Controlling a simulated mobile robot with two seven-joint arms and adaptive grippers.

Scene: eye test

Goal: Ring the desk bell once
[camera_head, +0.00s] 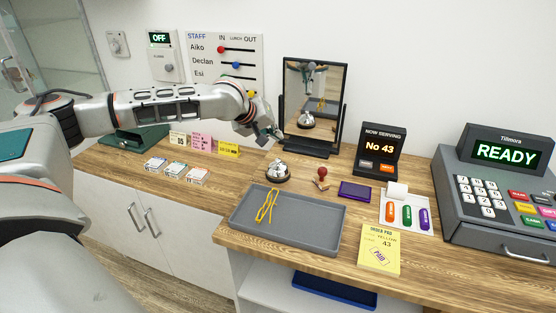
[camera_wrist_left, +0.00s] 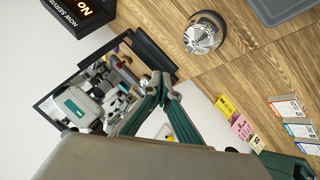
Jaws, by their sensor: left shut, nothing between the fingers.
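The desk bell (camera_head: 278,172) is a silver dome on a dark base, standing on the wooden counter just behind the grey tray. In the left wrist view the bell (camera_wrist_left: 203,36) shows at the top, beyond my fingertips and apart from them. My left gripper (camera_head: 271,136) is shut and empty, raised above the counter behind the bell and slightly left of it, in front of the mirror. Its green fingers (camera_wrist_left: 166,86) come together in the left wrist view. My right gripper is not in view.
A black-framed mirror (camera_head: 340,107) stands close behind the gripper and reflects the bell. A grey tray (camera_head: 325,222) with yellow tongs (camera_head: 266,205) lies in front of the bell. A red-handled stamp (camera_head: 322,176) stands to its right. Small cards (camera_head: 228,149) stand to its left.

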